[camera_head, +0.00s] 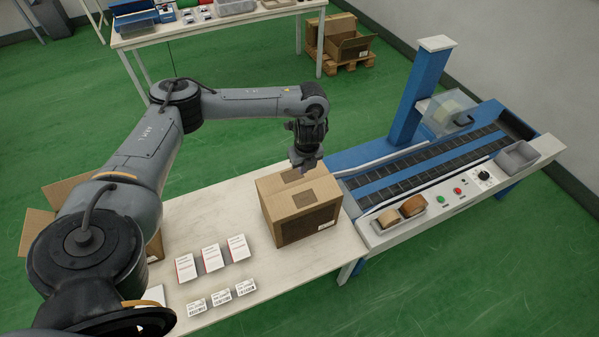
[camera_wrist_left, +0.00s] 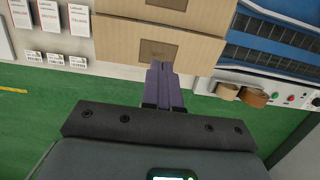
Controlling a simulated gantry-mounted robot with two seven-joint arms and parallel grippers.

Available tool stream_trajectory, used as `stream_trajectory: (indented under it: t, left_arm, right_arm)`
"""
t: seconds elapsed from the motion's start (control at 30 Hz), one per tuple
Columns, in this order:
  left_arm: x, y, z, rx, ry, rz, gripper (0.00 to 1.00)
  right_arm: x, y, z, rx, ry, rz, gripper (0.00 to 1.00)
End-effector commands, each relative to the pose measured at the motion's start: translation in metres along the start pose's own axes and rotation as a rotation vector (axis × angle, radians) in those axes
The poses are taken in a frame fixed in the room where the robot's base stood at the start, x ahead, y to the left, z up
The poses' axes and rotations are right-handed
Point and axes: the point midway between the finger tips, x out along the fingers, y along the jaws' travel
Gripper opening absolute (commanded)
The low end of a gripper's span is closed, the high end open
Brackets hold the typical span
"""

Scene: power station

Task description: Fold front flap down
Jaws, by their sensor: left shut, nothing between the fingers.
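A brown cardboard box (camera_head: 272,213) stands on the white table. Its top looks nearly flat, with dark printed patches on its panels; a seam crosses it in the left wrist view (camera_wrist_left: 205,32). I cannot tell whether the front flap lies fully flat. My left gripper (camera_head: 306,167) is shut and empty over the far part of the box top in the head view. In the left wrist view its purple fingers (camera_wrist_left: 161,75) overlap the near box panel around a dark patch; contact cannot be told. My right gripper is not in view.
A blue conveyor (camera_head: 425,160) with a post stands right of the box, with tape rolls (camera_head: 401,213) on its front edge. White cartons (camera_head: 211,258) and labels (camera_head: 221,297) lie left of the box. An open box (camera_head: 38,225) is partly behind my left arm.

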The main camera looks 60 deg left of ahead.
Motion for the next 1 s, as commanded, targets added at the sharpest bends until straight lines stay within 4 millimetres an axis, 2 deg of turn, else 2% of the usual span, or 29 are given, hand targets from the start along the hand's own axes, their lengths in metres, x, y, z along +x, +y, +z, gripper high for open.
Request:
stream_trajectory:
  t: [0.07, 0.23, 0.63, 1.0]
  left_arm:
    - [-0.003, 0.002, 0.002, -0.003, 0.000, 0.002, 0.00]
    - [0.012, 0.001, 0.001, -0.002, 0.001, 0.001, 0.00]
    - [0.081, 0.001, -0.001, -0.003, 0.003, 0.001, 0.00]
    - [0.125, 0.000, 0.001, -0.003, 0.002, -0.001, 0.00]
  right_arm:
    - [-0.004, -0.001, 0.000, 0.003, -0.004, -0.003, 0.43]
    - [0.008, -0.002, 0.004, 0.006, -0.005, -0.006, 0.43]
    - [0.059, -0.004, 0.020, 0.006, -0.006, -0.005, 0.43]
    - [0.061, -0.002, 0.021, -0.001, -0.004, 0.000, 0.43]
